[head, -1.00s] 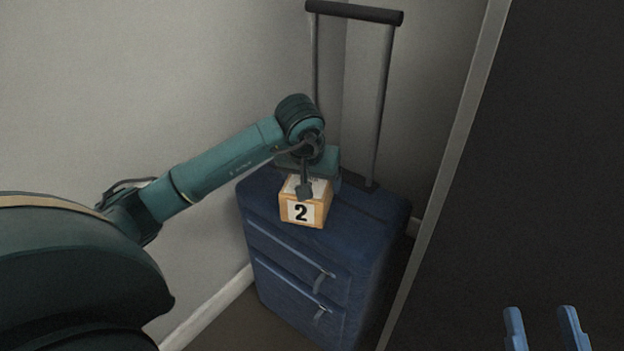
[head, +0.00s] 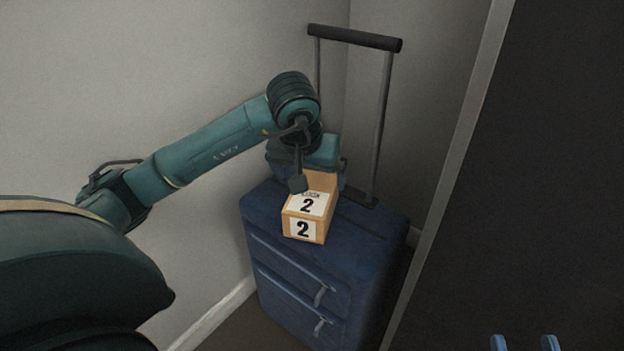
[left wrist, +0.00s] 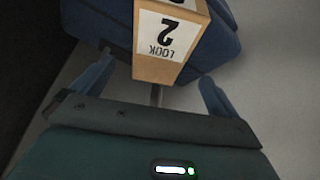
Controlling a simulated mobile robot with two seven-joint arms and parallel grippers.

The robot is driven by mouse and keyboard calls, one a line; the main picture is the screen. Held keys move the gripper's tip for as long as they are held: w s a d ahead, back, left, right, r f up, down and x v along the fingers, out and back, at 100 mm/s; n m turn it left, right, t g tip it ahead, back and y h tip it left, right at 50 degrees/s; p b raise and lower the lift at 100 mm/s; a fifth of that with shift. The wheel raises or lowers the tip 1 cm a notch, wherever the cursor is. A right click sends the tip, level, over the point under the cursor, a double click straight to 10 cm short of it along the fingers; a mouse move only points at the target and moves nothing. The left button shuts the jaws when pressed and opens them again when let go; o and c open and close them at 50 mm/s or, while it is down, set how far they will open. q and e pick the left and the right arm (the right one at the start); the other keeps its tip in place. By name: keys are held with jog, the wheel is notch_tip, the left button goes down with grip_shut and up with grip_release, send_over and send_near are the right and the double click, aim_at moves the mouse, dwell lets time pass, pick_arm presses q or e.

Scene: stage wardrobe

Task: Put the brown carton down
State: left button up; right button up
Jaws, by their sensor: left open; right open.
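The brown carton (head: 306,217), with white labels marked 2, rests on top of the blue suitcase (head: 345,238). My left gripper (head: 320,170) is just above and behind the carton, with its fingers mostly hidden by my wrist in the head view. In the left wrist view its blue fingers (left wrist: 157,72) are spread wide, and the carton (left wrist: 163,69) is just beyond them, apart from both. My right gripper (head: 524,343) shows only as two spread blue fingertips at the bottom edge, empty.
The suitcase's raised pull handle (head: 355,38) stands behind the carton, close to my left gripper. A grey wall (head: 150,60) is at the left and back. A dark panel (head: 520,200) with a pale edge fills the right side.

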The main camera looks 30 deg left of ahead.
pick_arm(q)
jog(key=shift+p+v, duration=0.3)
jog(key=shift+v, duration=1.2)
